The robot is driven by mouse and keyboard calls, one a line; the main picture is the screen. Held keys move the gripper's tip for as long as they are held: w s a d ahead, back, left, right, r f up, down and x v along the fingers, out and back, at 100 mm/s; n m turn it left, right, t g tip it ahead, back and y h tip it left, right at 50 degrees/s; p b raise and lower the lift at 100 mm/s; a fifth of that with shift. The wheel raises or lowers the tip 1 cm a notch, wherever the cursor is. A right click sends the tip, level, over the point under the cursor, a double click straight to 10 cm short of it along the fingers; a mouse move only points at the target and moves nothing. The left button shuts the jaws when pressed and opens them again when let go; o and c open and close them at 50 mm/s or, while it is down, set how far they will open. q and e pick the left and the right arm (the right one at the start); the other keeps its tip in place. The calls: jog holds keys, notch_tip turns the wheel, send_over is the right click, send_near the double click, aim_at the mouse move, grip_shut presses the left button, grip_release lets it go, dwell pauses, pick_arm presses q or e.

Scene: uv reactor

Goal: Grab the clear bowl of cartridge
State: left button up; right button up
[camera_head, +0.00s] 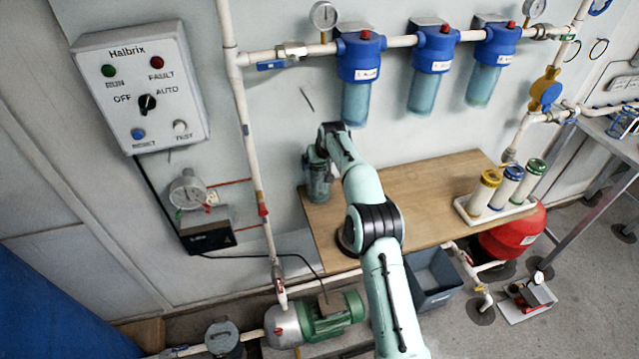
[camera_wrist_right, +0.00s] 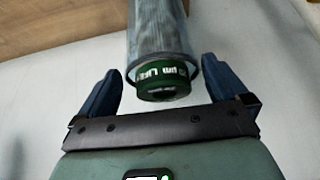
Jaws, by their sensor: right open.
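A clear bowl (camera_wrist_right: 160,35) with a cartridge inside is in the right wrist view, its round rim towards my gripper. The cartridge's green end cap (camera_wrist_right: 160,82) with white lettering shows at the rim. My right gripper (camera_wrist_right: 160,62) is open, with one blue finger on each side of the bowl and gaps between. In the head view, the bowl (camera_head: 318,186) stands at the left end of the wooden bench, with my right gripper (camera_head: 317,160) at its upper part. My arm and wrist partly hide that spot. My left gripper is not in view.
Three blue-headed filter housings (camera_head: 431,65) hang on the wall pipe above the wooden bench (camera_head: 430,185). A white tray (camera_head: 495,216) with yellow-, blue- and green-topped cartridges stands at the bench's right end. A grey bin (camera_head: 437,280) and a green pump (camera_head: 328,316) are below.

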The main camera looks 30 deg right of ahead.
jog(key=x, duration=0.3)
jog(key=shift+w+r, duration=0.2)
jog(key=shift+s, duration=0.1)
jog(key=c, duration=1.3)
jog(key=shift+r, duration=0.1)
